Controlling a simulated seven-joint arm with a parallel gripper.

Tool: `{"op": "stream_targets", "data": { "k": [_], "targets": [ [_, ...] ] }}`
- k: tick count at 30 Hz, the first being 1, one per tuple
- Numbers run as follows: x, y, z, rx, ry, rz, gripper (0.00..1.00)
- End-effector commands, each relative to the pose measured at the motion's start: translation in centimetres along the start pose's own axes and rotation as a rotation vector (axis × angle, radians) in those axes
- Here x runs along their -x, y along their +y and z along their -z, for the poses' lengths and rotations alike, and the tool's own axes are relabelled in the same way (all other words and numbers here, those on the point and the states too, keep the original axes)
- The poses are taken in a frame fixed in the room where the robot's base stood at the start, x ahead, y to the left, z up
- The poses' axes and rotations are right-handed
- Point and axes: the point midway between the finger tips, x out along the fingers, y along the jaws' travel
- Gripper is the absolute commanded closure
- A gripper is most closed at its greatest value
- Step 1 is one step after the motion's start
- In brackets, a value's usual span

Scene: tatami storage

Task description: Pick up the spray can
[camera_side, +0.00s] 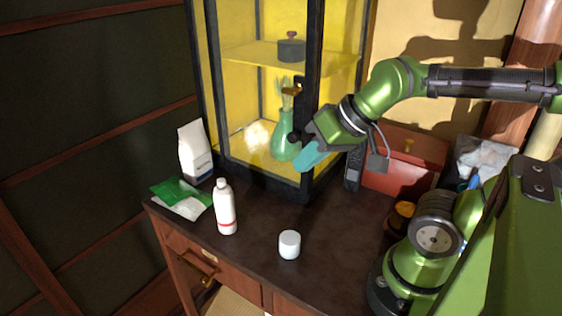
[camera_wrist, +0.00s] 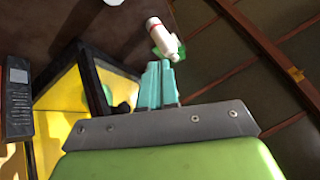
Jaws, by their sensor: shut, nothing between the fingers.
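The spray can looks to be the white bottle-shaped can (camera_side: 225,207) with a narrow cap and a red band near its base. It stands upright near the table's front left in the side view. It also shows in the wrist view (camera_wrist: 161,38), beyond my fingertips. My gripper (camera_side: 306,164) has teal fingers and hangs in front of the yellow cabinet, higher than the can and to its right. The fingers show in the wrist view (camera_wrist: 158,82), closed together with nothing between them. The gripper and can are apart.
A white jar (camera_side: 289,245) stands right of the can. The black-framed cabinet (camera_side: 308,75) holds a green vase (camera_side: 285,138). A dark remote (camera_side: 354,168) and red box (camera_side: 404,165) are right.

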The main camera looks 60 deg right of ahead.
Motion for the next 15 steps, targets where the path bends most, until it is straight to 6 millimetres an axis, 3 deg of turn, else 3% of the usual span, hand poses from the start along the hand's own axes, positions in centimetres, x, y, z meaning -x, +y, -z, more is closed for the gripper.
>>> {"op": "stream_targets", "data": {
  "k": [12,15],
  "targets": [
    [-0.01,-0.01,0.01,0.0,0.0,0.0,1.0],
    [-0.01,-0.01,0.01,0.0,0.0,0.0,0.85]
  ]
}}
